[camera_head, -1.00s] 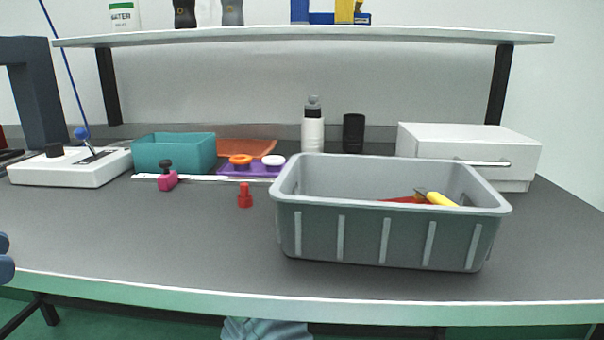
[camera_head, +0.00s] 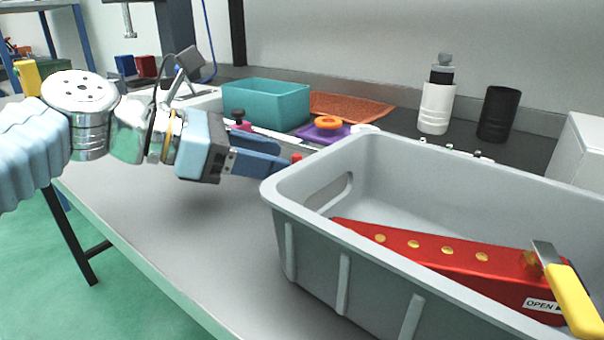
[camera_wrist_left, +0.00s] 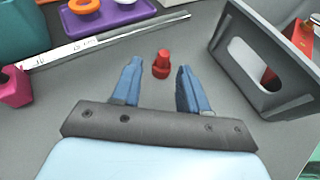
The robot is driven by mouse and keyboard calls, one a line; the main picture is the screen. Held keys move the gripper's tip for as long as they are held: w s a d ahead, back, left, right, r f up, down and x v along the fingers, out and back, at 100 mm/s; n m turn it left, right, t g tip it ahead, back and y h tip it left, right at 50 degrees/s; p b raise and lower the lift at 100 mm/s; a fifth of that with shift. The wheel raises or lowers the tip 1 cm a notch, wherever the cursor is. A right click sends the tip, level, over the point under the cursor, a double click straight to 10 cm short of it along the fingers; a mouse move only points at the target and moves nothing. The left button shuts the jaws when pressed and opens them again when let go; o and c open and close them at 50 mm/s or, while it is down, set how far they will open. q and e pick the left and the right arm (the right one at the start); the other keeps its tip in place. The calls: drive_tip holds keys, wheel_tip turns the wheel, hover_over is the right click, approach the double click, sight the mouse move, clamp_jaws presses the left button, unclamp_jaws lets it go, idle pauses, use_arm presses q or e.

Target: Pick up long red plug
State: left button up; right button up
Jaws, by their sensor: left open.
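The red plug (camera_wrist_left: 161,64) stands on the grey table in the left wrist view, just beyond and between my left fingertips. In the head view only its red top (camera_head: 296,157) shows behind the fingers. My left gripper (camera_head: 278,158) is open and low over the table, left of the grey bin. In the left wrist view its two blue fingers (camera_wrist_left: 156,75) are spread with nothing between them, the plug apart from both. My right gripper is not in view.
The grey bin (camera_head: 345,275) stands close right of the plug, holding a red box (camera_head: 440,255) and a yellow-handled tool (camera_head: 572,300). A teal box (camera_head: 265,105), a purple tray (camera_head: 312,133), a steel ruler (camera_wrist_left: 100,40) and a magenta clamp (camera_wrist_left: 14,88) lie behind and left.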

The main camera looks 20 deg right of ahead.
use_arm(q)
drive_tip(key=x, duration=0.6)
drive_tip(key=shift+s+d+r+b, duration=0.1)
drive_tip(key=shift+d+r+b, duration=0.2)
drive_tip(key=shift+r+b, duration=0.05)
clamp_jaws()
